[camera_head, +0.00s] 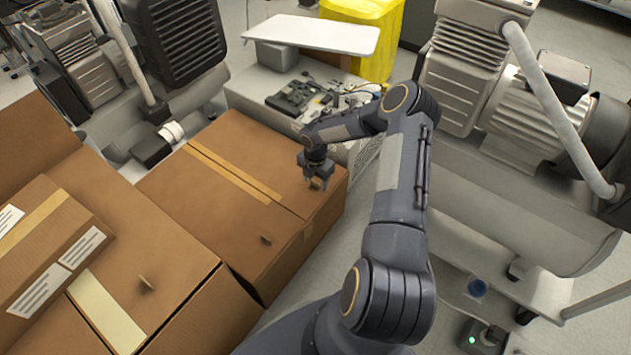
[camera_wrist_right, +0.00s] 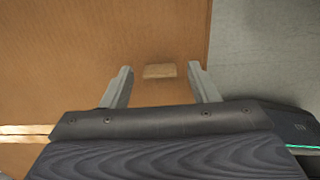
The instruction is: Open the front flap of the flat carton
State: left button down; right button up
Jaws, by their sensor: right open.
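The flat carton (camera_head: 215,205) is brown, with its top flaps lying closed and a tape strip (camera_head: 236,176) along the middle. A small brown tab (camera_head: 266,239) stands up from its nearer flap. My right gripper (camera_head: 318,184) is over the carton's far right part, near the edge. In the right wrist view its two fingers (camera_wrist_right: 160,87) are spread apart. A small tan tab (camera_wrist_right: 159,71) on the cardboard (camera_wrist_right: 70,60) shows between and just beyond the fingertips. I cannot tell whether the fingers touch the carton. My left gripper is not in view.
Other brown cartons (camera_head: 150,245) stand at the left, one with white labels. Compressors stand at upper left (camera_head: 180,40) and right (camera_head: 530,100). A grey bench with parts (camera_head: 300,95) and a yellow bin (camera_head: 375,30) are behind. Pale floor shows right of the carton.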

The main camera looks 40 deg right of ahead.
jog(key=shift+c, duration=0.2)
grip_shut()
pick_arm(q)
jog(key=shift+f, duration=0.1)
